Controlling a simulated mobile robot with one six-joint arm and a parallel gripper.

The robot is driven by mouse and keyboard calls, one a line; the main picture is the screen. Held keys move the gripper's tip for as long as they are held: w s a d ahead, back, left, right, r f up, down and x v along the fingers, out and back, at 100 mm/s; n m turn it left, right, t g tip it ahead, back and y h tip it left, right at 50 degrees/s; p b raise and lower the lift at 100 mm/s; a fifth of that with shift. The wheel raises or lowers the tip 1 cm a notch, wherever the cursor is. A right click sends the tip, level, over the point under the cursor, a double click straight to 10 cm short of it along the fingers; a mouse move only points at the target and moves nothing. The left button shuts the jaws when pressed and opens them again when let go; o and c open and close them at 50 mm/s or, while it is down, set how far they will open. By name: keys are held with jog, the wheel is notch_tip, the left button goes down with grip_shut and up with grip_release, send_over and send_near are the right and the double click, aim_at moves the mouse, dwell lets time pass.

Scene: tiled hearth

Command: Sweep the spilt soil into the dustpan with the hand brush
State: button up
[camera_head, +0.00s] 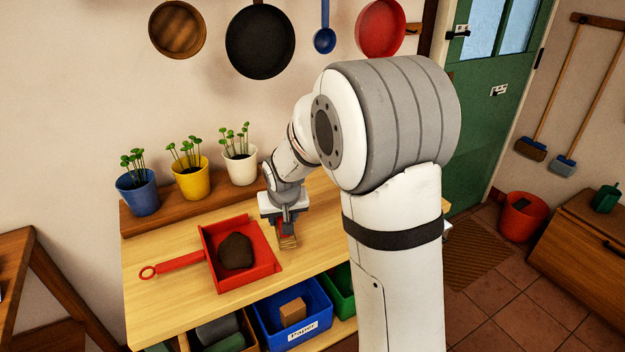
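The red dustpan (262,268) lies on the light wooden bench top, with its red handle (180,263) pointing left. A dark brown lump of soil (235,252) is inside the pan; I see no soil on the bare bench around it. My gripper (286,226) points down just right of the dustpan. It is shut on what looks like the hand brush (288,242), of which a little red and pale brown bristles show below the fingers. The rest of the brush is hidden by the gripper and my arm.
Blue, yellow and white seedling pots (190,181) stand on a raised shelf (165,213) behind the dustpan. Blue (318,325) and green bins sit below the bench. Pans hang on the wall. My arm hides the bench's right part. Bare bench lies in front of the dustpan handle.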

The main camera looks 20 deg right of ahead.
jog(key=shift+r+p, duration=1.05)
jog(key=shift+r, duration=1)
